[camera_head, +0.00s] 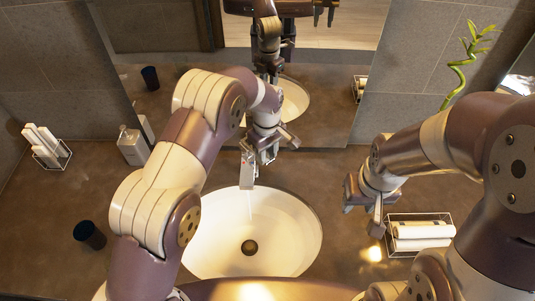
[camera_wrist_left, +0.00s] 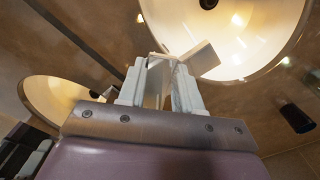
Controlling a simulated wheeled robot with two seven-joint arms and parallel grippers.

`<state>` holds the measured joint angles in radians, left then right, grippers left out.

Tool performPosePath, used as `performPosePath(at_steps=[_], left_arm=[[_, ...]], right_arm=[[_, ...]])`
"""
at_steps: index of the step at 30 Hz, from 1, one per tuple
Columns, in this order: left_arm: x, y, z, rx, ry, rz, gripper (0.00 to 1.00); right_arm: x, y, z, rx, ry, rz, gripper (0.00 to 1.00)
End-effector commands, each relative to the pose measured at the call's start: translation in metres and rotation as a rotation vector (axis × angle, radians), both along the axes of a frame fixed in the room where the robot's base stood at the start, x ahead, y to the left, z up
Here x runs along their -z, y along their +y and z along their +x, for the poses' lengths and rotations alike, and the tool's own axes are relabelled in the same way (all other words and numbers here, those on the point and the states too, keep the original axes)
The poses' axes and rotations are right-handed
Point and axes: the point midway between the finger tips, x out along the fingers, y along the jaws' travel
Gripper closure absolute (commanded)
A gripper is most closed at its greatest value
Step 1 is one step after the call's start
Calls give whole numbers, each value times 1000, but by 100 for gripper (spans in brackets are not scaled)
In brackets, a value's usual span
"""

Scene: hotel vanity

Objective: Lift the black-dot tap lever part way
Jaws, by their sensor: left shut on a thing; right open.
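The tap's pale rectangular spout (camera_head: 247,174) juts out over the back rim of the white basin (camera_head: 205,258). A faint pale streak runs down from the spout into the basin. My left gripper (camera_head: 262,155) is at the top of the tap, just behind the spout, shut on the tap lever. In the left wrist view its two fingers (camera_wrist_left: 161,92) close around a narrow part of the tap, with the spout (camera_wrist_left: 196,58) beyond. The lever is mostly hidden by the fingers, and no black dot can be made out. My right gripper (camera_head: 361,207) is open and empty, right of the basin.
A wire tray with white rolls (camera_head: 422,233) stands close to my right gripper. A dark cup (camera_head: 90,235), a soap bottle (camera_head: 132,145) and a rack of rolls (camera_head: 46,146) stand at left. A mirror (camera_head: 330,100) rises behind the tap. A green plant (camera_head: 459,75) is at back right.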

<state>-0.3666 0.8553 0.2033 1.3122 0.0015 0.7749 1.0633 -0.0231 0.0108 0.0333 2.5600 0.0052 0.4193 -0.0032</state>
Motion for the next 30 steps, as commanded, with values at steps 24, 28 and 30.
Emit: performPosePath(at_steps=[24,28,30], left_arm=[[-84,1,3,-1,-8,-2,40],[-119,1,2,-1,-6,-1,40],[-127,1,2,-1,-6,0,40]], right_arm=[[7,0,0,0,0,0,57],[-27,0,0,0,-1,0,57],[-34,0,0,0,-1,0,57]])
